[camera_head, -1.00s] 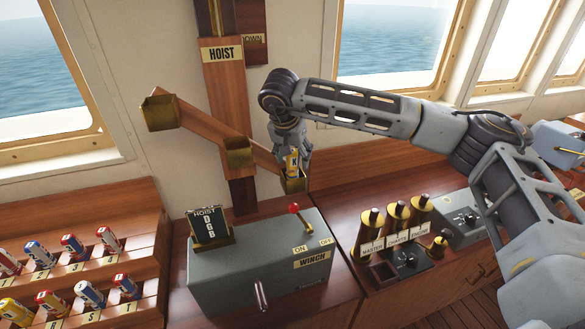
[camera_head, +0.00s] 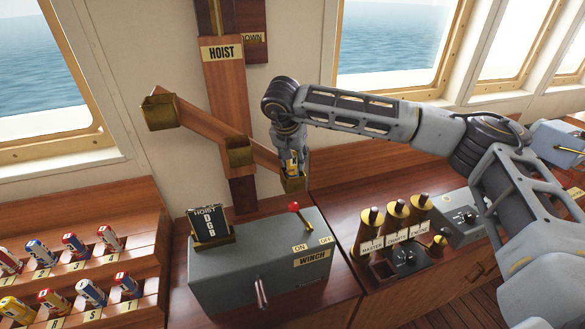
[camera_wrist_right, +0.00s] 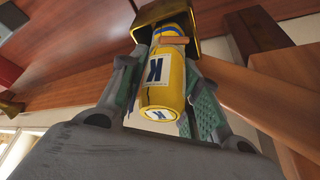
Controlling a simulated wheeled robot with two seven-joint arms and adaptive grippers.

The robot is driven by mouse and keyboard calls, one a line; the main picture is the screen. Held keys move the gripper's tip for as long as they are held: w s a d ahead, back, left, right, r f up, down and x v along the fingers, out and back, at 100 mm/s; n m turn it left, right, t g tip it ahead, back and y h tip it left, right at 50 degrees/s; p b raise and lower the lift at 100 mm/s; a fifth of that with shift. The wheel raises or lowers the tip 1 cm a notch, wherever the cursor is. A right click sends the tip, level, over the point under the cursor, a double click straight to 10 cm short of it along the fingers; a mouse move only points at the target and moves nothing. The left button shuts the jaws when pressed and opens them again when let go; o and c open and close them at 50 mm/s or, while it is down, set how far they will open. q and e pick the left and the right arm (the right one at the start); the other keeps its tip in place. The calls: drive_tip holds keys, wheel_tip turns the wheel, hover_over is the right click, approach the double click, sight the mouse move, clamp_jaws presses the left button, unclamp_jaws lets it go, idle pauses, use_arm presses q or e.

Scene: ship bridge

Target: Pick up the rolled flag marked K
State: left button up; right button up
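The rolled flag marked K (camera_wrist_right: 160,78) is a yellow roll with blue at its far end and a white K label. Its far end is inside a brass cup (camera_wrist_right: 205,28) on the hoist arm. It also shows small in the head view (camera_head: 292,163), above the right-hand cup (camera_head: 294,184). My right gripper (camera_wrist_right: 165,75) has one finger on each side of the roll, with the green pads spread and very close to it; a firm grip is not visible. In the head view the right gripper (camera_head: 291,166) points down at this cup. My left gripper is not in view.
Two other brass cups (camera_head: 159,112) (camera_head: 238,152) on the hoist arm look empty. The grey winch box (camera_head: 262,262) with a red-knobbed lever (camera_head: 294,207) stands below. A rack (camera_head: 130,225) of rolled flags is at left. Several brass-topped handles (camera_head: 372,218) stand at right.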

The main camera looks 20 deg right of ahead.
drive_tip(key=c, duration=0.3)
drive_tip(key=shift+r, duration=0.1)
drive_tip(key=shift+c, duration=0.2)
drive_tip(key=shift+r, duration=0.8)
wheel_tip(320, 180, up, 5)
drive_tip(key=shift+f+b, duration=0.1)
drive_tip(key=shift+b, duration=0.2)
wheel_tip(320, 180, up, 3)
drive_tip(key=shift+f, duration=0.1)
drive_tip(key=shift+r, duration=0.3)
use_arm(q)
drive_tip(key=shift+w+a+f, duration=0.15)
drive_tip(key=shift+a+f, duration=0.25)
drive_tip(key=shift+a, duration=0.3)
